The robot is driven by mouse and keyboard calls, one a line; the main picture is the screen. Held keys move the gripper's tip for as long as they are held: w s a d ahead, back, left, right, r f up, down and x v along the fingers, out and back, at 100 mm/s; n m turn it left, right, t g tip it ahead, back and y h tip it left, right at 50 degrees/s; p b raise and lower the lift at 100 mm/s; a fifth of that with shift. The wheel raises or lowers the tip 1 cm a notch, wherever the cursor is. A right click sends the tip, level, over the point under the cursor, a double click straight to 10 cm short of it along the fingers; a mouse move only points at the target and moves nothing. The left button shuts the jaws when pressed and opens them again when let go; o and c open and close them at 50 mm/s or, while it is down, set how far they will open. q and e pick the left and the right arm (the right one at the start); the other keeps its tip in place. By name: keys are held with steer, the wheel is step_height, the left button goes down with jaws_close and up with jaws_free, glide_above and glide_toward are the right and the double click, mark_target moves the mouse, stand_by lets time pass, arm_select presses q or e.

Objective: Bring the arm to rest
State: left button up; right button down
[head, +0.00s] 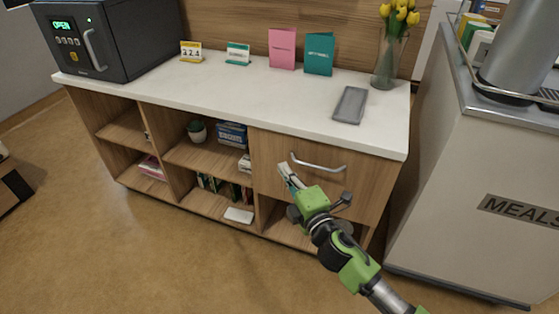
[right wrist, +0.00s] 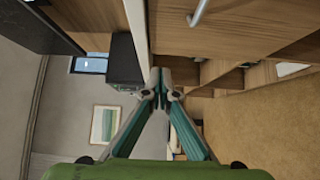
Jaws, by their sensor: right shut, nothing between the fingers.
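My right gripper (head: 284,170) is in front of the drawer (head: 318,165) of the wooden cabinet, just below and left of its metal handle (head: 318,163). Its fingers are shut and empty. In the right wrist view the fingertips (right wrist: 160,84) meet in the middle, with the cabinet top's edge and drawer handle beyond them. The gripper appears apart from the handle. My left gripper is not in view.
The white cabinet top (head: 270,95) bears a dark safe (head: 115,40), cards, a grey tray (head: 350,105) and a vase of yellow tulips (head: 388,65). A meal cart (head: 470,185) stands at right. The floor (head: 150,240) in front is clear.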

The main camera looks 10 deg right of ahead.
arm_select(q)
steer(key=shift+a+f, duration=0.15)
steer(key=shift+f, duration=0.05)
arm_select(e)
steer(key=shift+s+d, duration=0.2)
steer(key=shift+s, duration=0.6)
